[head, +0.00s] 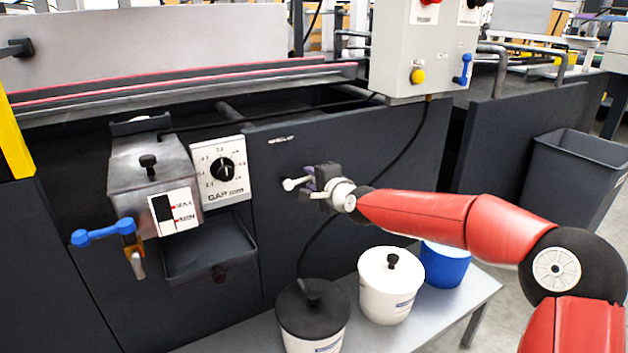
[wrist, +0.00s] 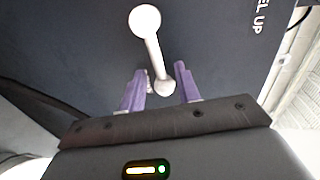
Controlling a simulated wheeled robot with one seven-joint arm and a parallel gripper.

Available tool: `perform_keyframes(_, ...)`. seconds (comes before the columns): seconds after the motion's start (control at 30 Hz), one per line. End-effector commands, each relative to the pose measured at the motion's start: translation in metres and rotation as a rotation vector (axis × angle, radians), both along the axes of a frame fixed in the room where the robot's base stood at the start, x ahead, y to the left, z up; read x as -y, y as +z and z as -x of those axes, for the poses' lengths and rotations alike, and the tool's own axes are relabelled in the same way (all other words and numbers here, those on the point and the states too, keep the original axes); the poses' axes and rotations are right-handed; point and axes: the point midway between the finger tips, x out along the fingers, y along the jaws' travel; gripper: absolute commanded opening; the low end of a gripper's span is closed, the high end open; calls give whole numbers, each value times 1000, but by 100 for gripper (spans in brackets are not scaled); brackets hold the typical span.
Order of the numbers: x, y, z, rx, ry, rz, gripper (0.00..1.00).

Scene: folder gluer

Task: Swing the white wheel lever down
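The white wheel lever (head: 291,184) is on the dark machine panel below a small label, with its rod lying roughly level. In the wrist view the lever (wrist: 151,50) has a round ball at each end. My gripper (head: 312,186) is at the lever's right part, reaching in from the right. In the wrist view my gripper (wrist: 161,87) is open, with purple fingers on either side of the lever's near ball. Gaps show between the ball and both fingers. The lever's right end is partly hidden by the gripper in the head view.
Left of the lever are a gap dial (head: 222,170), a metal glue box (head: 150,180) and a blue-handled valve (head: 100,234). A control box (head: 425,50) hangs above. Lidded pots (head: 388,290) stand on a bench (head: 455,308) below my arm. A grey bin (head: 575,175) is at right.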

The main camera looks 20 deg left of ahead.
Motion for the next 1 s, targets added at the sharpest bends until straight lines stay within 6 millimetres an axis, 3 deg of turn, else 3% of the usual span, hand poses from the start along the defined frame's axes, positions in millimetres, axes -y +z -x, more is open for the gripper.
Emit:
perform_keyframes(0.47,54,12,36,1,-8,0,33)
perform_keyframes(1.0,60,14,43,0,-6,0,33)
